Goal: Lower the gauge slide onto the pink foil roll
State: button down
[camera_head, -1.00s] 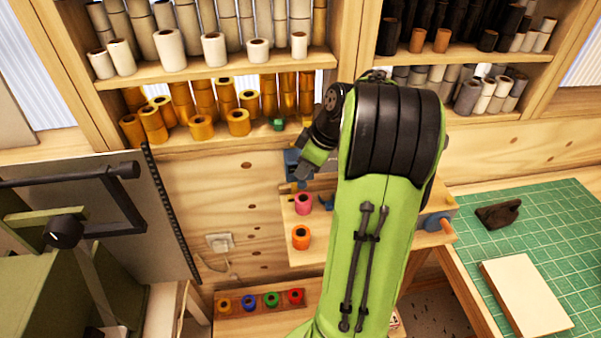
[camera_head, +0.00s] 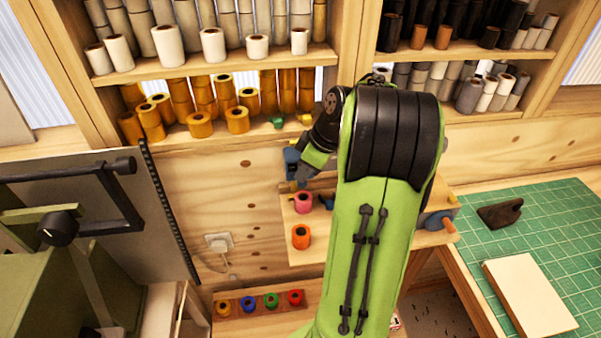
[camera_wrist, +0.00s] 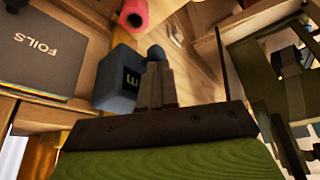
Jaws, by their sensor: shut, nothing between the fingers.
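The pink foil roll (camera_head: 303,203) stands on a wooden board below my gripper in the head view. Its pink end also shows at the top of the wrist view (camera_wrist: 133,14). The blue gauge slide (camera_head: 291,164) is above the roll in the head view. In the wrist view it is a blue block with a dark mark (camera_wrist: 117,80), with a round blue knob (camera_wrist: 156,53) beside it. My gripper (camera_wrist: 157,68) is shut and empty, its fingertips close to the knob. I cannot tell whether they touch it, or whether the slide touches the roll.
An orange roll (camera_head: 301,237) stands in front of the pink one. Several coloured rolls sit in a low wooden rack (camera_head: 262,304). A box marked FOILS (camera_wrist: 40,50) shows in the wrist view. Shelves of rolls rise behind; a green mat (camera_head: 545,235) lies at right.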

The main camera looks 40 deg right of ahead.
jog(key=shift+f+b, duration=0.35)
jog(key=shift+f, duration=0.15)
jog(key=s+a+r, duration=0.1)
jog(key=s, duration=0.1)
jog(key=s+a+r, duration=0.2)
jog(key=shift+r, duration=0.1)
